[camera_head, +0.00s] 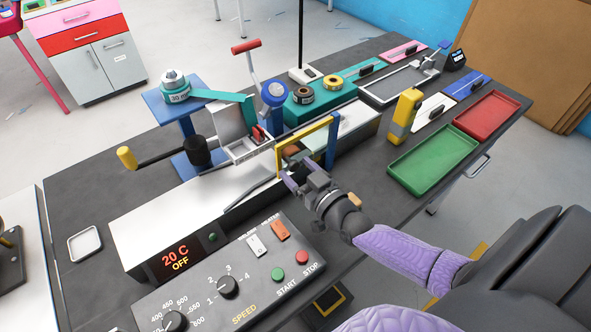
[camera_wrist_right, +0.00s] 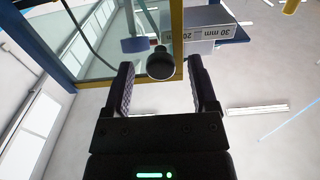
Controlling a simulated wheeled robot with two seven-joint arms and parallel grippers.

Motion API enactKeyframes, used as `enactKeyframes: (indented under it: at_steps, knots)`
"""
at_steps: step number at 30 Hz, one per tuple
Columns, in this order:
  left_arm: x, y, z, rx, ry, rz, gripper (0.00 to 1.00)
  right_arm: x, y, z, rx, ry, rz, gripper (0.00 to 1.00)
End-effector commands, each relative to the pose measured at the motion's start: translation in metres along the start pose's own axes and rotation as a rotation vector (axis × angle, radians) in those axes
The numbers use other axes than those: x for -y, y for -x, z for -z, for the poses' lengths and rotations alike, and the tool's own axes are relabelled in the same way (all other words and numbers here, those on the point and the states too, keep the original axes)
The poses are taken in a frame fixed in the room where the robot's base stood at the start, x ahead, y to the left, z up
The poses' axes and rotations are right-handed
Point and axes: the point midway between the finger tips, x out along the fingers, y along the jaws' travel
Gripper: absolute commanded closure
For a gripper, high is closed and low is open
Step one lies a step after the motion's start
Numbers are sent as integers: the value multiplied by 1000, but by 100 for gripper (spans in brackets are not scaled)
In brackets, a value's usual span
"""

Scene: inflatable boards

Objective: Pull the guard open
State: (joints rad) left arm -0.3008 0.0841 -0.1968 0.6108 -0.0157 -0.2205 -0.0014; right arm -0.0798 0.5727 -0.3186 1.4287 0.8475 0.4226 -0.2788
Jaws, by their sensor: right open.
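The guard (camera_head: 304,132) is a clear panel in a yellow frame, standing at the middle of the machine beside a blue post (camera_head: 331,143). The guard's yellow frame also shows in the right wrist view (camera_wrist_right: 177,35). My right gripper (camera_head: 288,178) is at the guard's lower front. In the right wrist view, a dark round knob (camera_wrist_right: 160,64) shows between the open fingers (camera_wrist_right: 160,80), near their tips. I cannot tell whether either finger touches it. My left gripper is not in view.
A control panel (camera_head: 255,285) lies in front, with a display (camera_head: 178,257) reading 20 C OFF. A lever with a yellow grip (camera_head: 127,158) sticks out left. Green (camera_head: 433,160) and red (camera_head: 488,116) trays lie right. A yellow block (camera_head: 403,112) stands behind my right gripper.

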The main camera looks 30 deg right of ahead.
Motion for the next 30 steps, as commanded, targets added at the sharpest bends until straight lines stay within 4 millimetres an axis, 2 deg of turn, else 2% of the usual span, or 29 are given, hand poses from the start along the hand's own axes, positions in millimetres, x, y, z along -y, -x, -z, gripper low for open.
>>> enactKeyframes:
  at_steps: [3,11,21,30]
  knots:
    - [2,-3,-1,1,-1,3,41,0,-8,-1,1,0,0,26]
    - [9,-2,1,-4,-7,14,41,0,-10,0,2,0,0,28]
    - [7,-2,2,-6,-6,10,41,0,-9,0,2,0,0,100]
    - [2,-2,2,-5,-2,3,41,0,-9,0,2,0,0,100]
